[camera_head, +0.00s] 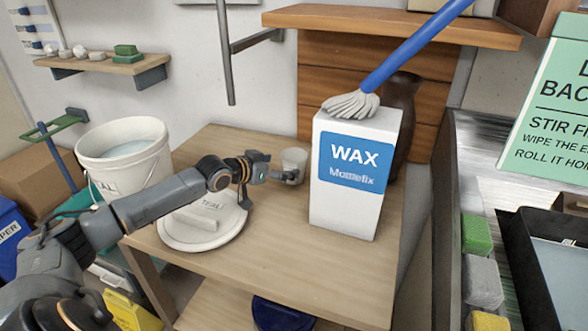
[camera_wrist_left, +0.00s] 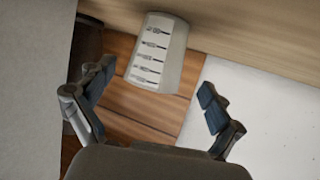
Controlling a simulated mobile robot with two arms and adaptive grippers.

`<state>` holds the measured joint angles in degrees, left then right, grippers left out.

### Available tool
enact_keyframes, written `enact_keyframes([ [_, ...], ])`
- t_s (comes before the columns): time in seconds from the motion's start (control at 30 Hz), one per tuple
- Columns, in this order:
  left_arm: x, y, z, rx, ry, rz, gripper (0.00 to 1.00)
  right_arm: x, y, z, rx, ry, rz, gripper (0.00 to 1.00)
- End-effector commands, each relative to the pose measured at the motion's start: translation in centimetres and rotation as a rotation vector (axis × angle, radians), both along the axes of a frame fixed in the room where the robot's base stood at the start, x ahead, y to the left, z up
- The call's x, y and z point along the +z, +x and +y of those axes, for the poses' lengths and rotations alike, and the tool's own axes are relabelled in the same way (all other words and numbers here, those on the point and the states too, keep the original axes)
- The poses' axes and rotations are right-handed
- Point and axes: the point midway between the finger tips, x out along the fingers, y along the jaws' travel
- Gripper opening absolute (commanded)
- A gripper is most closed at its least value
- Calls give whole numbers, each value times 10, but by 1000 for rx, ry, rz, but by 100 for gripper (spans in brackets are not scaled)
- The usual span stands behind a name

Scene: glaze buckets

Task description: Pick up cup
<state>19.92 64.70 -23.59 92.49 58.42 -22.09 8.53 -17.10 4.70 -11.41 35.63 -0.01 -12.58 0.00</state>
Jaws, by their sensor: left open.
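The cup (camera_head: 293,158) is small and pale and stands on the wooden table, just left of the white WAX box. In the left wrist view the cup (camera_wrist_left: 158,45) appears tilted, with a column of dark markings on its side. My left gripper (camera_head: 288,175) reaches in from the left, in front of the cup, and partly covers its lower part. In the wrist view my left gripper (camera_wrist_left: 157,84) is open, with the cup beyond and between its two fingertips; I see no grip on it. My right gripper is not in view.
The tall WAX box (camera_head: 352,205) stands close right of the cup, with a blue-handled brush (camera_head: 350,104) above it. A dark vase (camera_head: 400,105) is behind. A white lid (camera_head: 205,235) lies under my arm. A white bucket (camera_head: 122,165) is at left.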

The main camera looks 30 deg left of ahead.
Motion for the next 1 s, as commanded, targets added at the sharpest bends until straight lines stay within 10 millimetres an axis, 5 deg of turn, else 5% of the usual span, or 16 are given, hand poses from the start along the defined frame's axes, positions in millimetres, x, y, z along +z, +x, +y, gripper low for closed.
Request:
enact_keyframes([
  [0.5,-21,48,-11,0,-1,-1,92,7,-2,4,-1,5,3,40],
  [0.8,-24,52,-12,-2,2,1,92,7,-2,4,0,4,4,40],
  [1.0,-24,52,-12,-1,1,0,56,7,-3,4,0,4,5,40],
])
